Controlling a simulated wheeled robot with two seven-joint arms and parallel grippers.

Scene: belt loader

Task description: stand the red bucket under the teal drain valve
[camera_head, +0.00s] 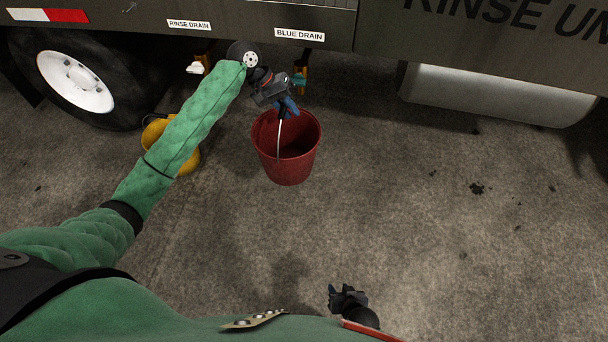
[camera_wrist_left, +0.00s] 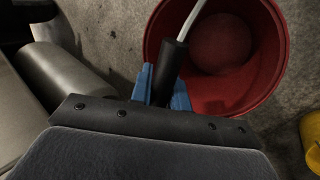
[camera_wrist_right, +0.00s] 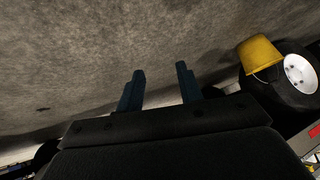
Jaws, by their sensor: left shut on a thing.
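The red bucket (camera_head: 290,168) hangs upright or stands with its open top below my left gripper (camera_head: 287,108). The left gripper is shut on the black grip of the bucket's wire handle; the left wrist view shows the blue fingers (camera_wrist_left: 164,88) either side of the grip and the empty-looking bucket (camera_wrist_left: 270,98) inside. Whether the bucket touches the ground is unclear. The teal drain valve (camera_head: 299,80) sits under the BLUE DRAIN label (camera_head: 300,35), just behind my left gripper, which partly hides it. My right gripper (camera_head: 347,292) is low in the head view; its fingers (camera_wrist_right: 160,90) are apart and empty.
A yellow bucket (camera_head: 186,160) stands left, partly behind my left arm. A white valve (camera_head: 195,68) is under the RINSE DRAIN label (camera_head: 189,24). The truck's wheel (camera_head: 75,80) is at left, a grey tank (camera_head: 500,95) at right. The ground right of the red bucket is clear.

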